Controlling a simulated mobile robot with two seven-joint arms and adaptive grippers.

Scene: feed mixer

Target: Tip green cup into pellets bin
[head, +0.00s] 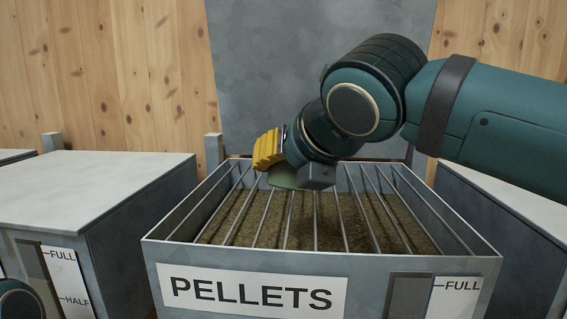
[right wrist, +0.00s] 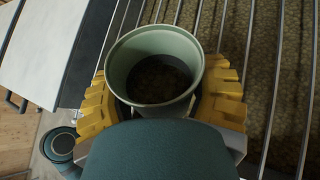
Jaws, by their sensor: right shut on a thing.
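The pellets bin (head: 246,253) is a grey open-topped box with metal bars across its mouth and a "PELLETS" label on its front. Brown pellets lie beneath the bars. My right gripper (head: 275,158), with yellow fingers, is above the back part of the bin, shut on the green cup (head: 283,177). In the head view the cup is mostly hidden by the gripper. In the right wrist view the pale green cup (right wrist: 118,66) sits between the yellow fingers, its mouth facing the camera. Dark brown grainy matter shows inside. My left gripper is not in view.
A grey closed bin (head: 100,190) with a FULL/HALF gauge stands to the left, and another grey bin (head: 510,215) to the right. A grey panel (head: 270,75) and a wooden wall (head: 110,75) stand behind. The bars (right wrist: 249,75) run close beneath the cup.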

